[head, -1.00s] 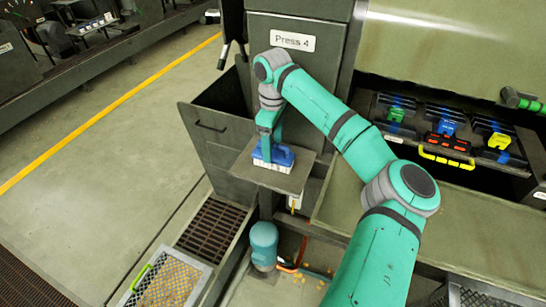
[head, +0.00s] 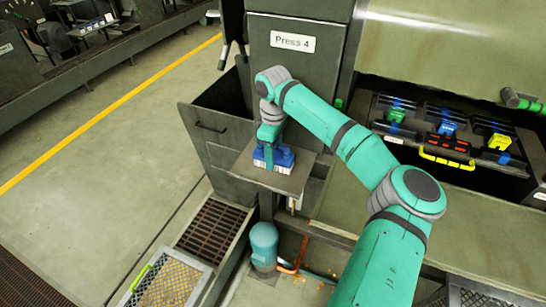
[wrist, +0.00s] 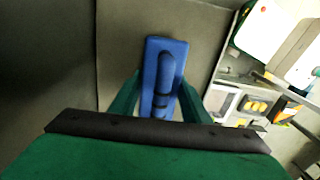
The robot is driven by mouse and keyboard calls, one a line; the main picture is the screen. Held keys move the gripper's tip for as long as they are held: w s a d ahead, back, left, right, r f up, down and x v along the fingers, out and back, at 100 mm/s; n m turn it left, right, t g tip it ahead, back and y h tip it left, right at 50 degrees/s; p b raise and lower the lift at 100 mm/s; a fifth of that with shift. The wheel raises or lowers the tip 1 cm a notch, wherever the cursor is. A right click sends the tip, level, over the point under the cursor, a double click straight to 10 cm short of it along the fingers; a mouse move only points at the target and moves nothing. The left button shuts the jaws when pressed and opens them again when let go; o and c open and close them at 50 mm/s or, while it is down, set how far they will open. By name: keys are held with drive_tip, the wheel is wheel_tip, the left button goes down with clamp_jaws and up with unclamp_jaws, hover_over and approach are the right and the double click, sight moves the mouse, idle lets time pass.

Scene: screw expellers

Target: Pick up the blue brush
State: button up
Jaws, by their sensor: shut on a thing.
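The blue brush (head: 284,158), with a blue block body and pale bristles facing down, is at the small grey shelf (head: 245,172) below the Press 4 sign. My gripper (head: 268,150) is above it, pointing down, with its fingers shut on the brush's handle. In the wrist view the brush (wrist: 161,52) lies between the two green fingers (wrist: 161,95), its dark-banded handle running lengthwise. I cannot tell whether the bristles touch the shelf or hang just above it.
The Press 4 cabinet (head: 296,75) stands right behind the shelf. An open grey bin (head: 212,125) is to the left. A tray with coloured clamps and a yellow handle (head: 447,161) is at right. A metal grate (head: 209,232) lies below left.

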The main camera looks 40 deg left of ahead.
drive_tip(key=shift+r, duration=0.45)
wheel_tip(320, 180, up, 2)
drive_tip(key=shift+a+r, duration=0.1)
drive_tip(key=s+d+r, duration=0.7)
drive_tip(key=s+r, duration=0.3)
drive_tip(key=s, duration=0.2)
drive_tip(key=shift+d, duration=0.15)
drive_tip(key=shift+o, duration=1)
drive_tip(key=shift+w, duration=0.1)
